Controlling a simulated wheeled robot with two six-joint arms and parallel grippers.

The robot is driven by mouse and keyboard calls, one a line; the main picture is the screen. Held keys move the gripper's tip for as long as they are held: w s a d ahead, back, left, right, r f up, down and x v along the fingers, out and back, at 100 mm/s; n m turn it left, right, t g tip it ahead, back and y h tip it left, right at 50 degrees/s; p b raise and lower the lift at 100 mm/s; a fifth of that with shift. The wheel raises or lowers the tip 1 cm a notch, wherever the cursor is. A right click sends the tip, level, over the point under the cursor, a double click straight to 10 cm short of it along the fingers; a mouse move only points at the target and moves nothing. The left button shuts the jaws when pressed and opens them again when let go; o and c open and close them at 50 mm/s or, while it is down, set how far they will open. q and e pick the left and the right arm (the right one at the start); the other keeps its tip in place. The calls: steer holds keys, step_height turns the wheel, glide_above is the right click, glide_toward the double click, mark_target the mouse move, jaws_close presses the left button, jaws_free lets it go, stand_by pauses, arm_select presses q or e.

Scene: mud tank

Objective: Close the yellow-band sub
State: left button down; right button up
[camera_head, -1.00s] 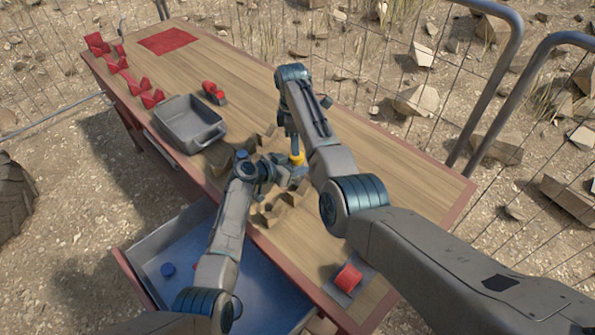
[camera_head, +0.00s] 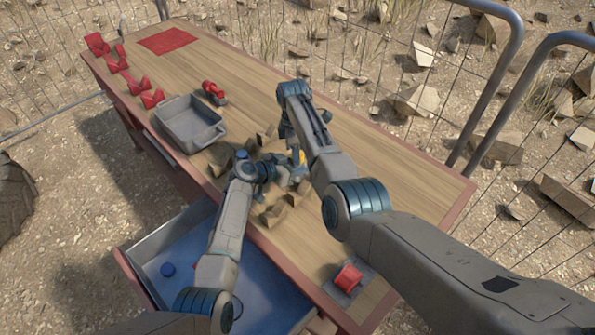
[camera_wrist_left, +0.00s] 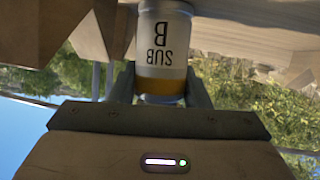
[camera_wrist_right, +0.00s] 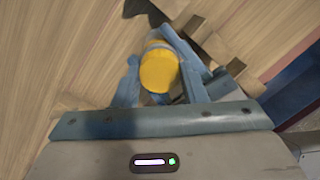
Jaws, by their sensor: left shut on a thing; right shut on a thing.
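The yellow-band sub is a white cylinder lettered "SUB B" with a yellow band (camera_wrist_left: 161,86) in the left wrist view. My left gripper (camera_wrist_left: 160,80) is shut around its body from the side. The sub's yellow end (camera_wrist_right: 159,70) faces the camera in the right wrist view, and a bit of yellow shows in the head view (camera_head: 302,157). My right gripper (camera_wrist_right: 157,75) comes from above, with its blue fingers on both sides of the yellow end, shut on it. Whether the yellow end is a separate cap, and any seam, I cannot tell.
Brown angular blocks (camera_head: 273,213) stand around the grippers. A grey tray (camera_head: 185,138) and a red piece (camera_head: 213,90) are farther back. The open blue drawer (camera_head: 195,252) holds a blue disc (camera_head: 168,269). The table's right side is clear.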

steer(key=m, duration=0.3)
steer(key=o, duration=1.1)
